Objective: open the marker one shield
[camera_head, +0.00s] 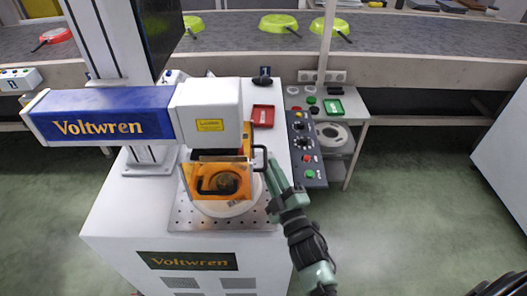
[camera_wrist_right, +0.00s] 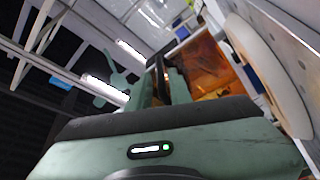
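The marker one (camera_head: 130,119) is the white and blue Voltwren machine at the left. Its orange shield (camera_head: 228,180) is down in front of the work area below the head.
A control panel (camera_head: 307,150) with buttons stands right of the work plate (camera_head: 190,218). A red tray (camera_head: 263,116) and a green tray (camera_head: 333,107) lie behind. Green and red pans sit on the conveyor (camera_head: 400,36) at the back.

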